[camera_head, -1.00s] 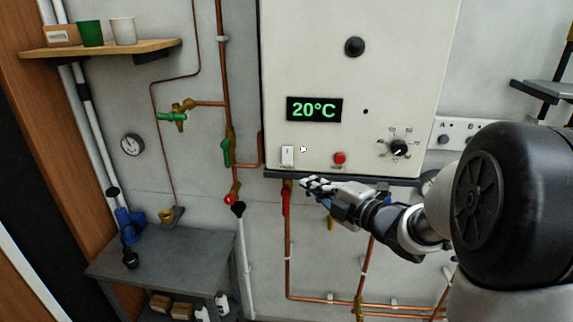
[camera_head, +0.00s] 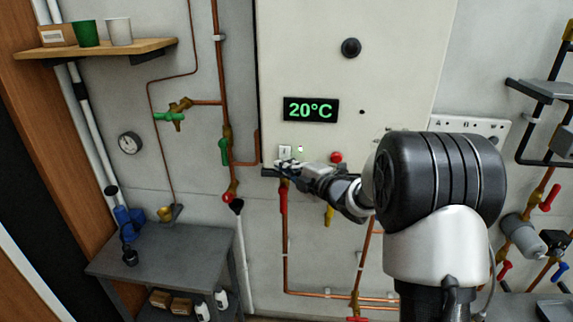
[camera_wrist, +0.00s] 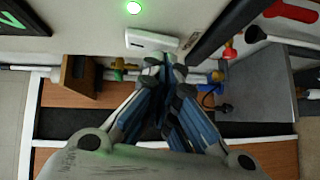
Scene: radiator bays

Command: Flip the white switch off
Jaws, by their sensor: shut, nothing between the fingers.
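The white switch (camera_head: 285,151) is on the lower left of the cream panel (camera_head: 390,60), under the green 20°C display (camera_head: 311,109). Its lower part is hidden by my gripper (camera_head: 280,167) in the head view. In the wrist view the switch (camera_wrist: 152,40) is a white block on the panel, just beyond my fingertips (camera_wrist: 164,62). My gripper is shut and empty, right at the switch's near edge. I cannot tell if the tips touch it. A small round light (camera_head: 300,149) beside the switch glows green, clearest in the wrist view (camera_wrist: 133,7).
A red button (camera_head: 336,157) sits right of the switch. A dark ledge runs along the panel's bottom edge. Copper pipes with red (camera_head: 283,200) and yellow (camera_head: 329,215) valve handles hang below. A grey table (camera_head: 170,245) stands lower left.

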